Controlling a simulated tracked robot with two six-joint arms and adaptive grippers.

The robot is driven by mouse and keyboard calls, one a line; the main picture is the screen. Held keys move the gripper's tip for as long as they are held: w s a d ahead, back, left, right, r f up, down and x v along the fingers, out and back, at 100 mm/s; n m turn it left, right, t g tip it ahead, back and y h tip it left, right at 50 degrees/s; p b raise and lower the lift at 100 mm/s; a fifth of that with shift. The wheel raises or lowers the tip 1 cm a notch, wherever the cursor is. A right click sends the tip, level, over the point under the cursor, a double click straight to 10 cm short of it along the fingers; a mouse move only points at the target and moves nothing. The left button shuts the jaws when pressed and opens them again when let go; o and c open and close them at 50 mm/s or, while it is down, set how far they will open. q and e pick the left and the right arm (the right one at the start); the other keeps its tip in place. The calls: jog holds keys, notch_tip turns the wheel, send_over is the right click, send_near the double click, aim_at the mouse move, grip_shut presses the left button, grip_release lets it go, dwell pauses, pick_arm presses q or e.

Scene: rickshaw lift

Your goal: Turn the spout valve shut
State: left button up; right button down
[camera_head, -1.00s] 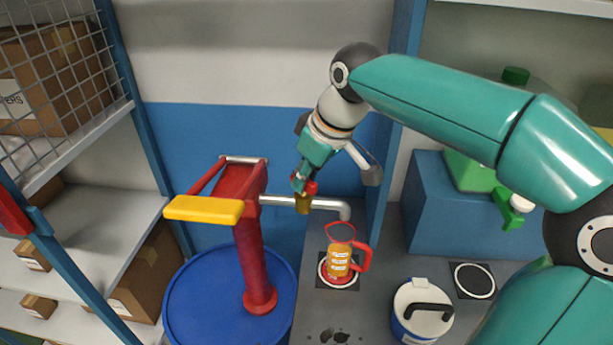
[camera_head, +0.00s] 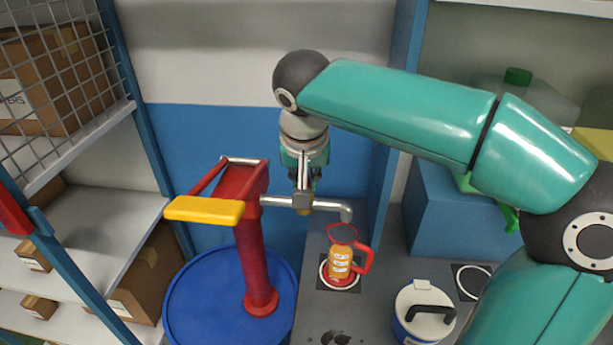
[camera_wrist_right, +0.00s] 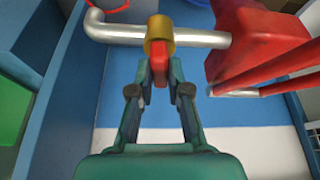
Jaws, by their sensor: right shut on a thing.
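The spout (camera_head: 328,205) is a grey metal pipe running right from the red hand pump (camera_head: 255,245) and bending down at its end. The brass valve body (camera_wrist_right: 160,38) sits around the pipe. Its red handle (camera_wrist_right: 159,72) lies between the fingertips of my right gripper (camera_wrist_right: 160,68), which is shut on it. In the head view my right gripper (camera_head: 303,190) comes down from above onto the valve, and it hides the handle there. An orange jug (camera_head: 340,262) with a red handle stands below the spout's end. My left gripper is not in view.
The pump stands on a blue drum (camera_head: 205,305) and has a yellow lever grip (camera_head: 203,209). A white-lidded container (camera_head: 423,310) stands on the grey counter (camera_head: 310,300) at right. A blue post stands close right of my gripper; shelves with boxes are at left.

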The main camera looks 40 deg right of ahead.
jog(key=shift+w+r+m, duration=0.1)
jog(key=shift+m, duration=0.5)
jog(key=shift+g, duration=0.3)
jog(key=c, duration=1.1)
grip_release()
jog(key=shift+a, duration=0.1)
jog(key=v, duration=1.1)
jog(key=shift+a+r, duration=0.25)
jog(key=shift+r, duration=0.05)
